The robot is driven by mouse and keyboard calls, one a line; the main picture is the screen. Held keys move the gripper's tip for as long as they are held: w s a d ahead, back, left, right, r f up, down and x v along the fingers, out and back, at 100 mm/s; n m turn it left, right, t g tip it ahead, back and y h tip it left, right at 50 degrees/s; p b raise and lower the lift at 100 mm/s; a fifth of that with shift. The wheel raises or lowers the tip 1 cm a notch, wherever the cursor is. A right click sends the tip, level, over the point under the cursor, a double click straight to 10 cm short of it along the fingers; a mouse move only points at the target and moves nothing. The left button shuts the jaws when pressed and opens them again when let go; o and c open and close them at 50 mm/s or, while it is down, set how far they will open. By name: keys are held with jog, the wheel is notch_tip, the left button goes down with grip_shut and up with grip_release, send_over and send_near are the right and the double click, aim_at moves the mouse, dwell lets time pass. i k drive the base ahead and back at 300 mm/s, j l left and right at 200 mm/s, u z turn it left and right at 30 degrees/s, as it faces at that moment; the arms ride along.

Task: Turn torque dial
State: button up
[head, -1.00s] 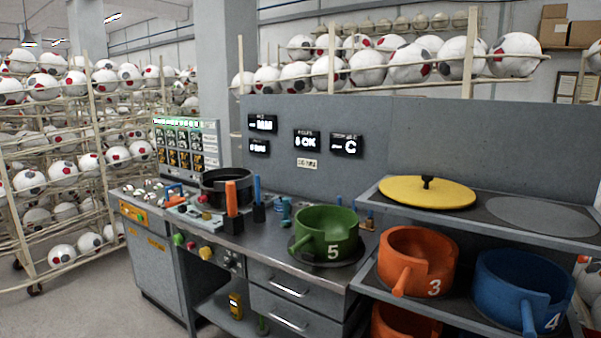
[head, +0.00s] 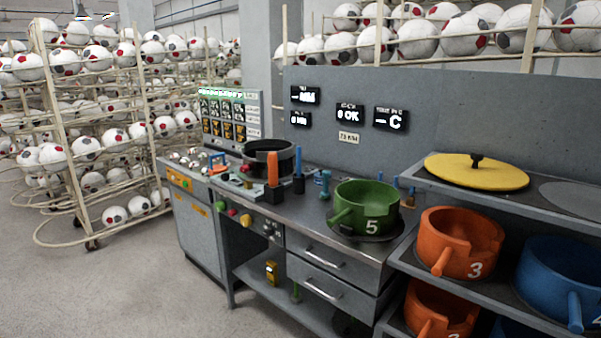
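A small grey dial (head: 270,230) with pale marks sits on the front edge of the workbench, too small to read. I cannot tell for certain which control is the torque dial. My gripper and arm are not in view.
A green pot marked 5 (head: 378,205) and a dark pot (head: 268,158) stand on the workbench (head: 312,218). Orange and blue pots fill the right shelf, under a yellow lid (head: 470,175). A ball rack (head: 143,110) stands at left. Floor in front is clear.

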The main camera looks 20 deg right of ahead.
aim_at(268, 232)
jog(key=i+j+z, duration=0.85)
jog(key=j, duration=0.4)
jog(key=i+j+z, duration=0.3)
jog(key=j+z, duration=0.15)
jog(key=j, duration=0.35)
jog(key=i+j+z, duration=0.15)
jog(key=j+z, duration=0.25)
jog(key=j, duration=0.4)
jog(key=j+z, duration=0.45)
jog(key=j, duration=0.45)
jog(key=k+j+z, duration=0.15)
jog(key=j+z, duration=0.25)
jog(key=j, duration=0.5)
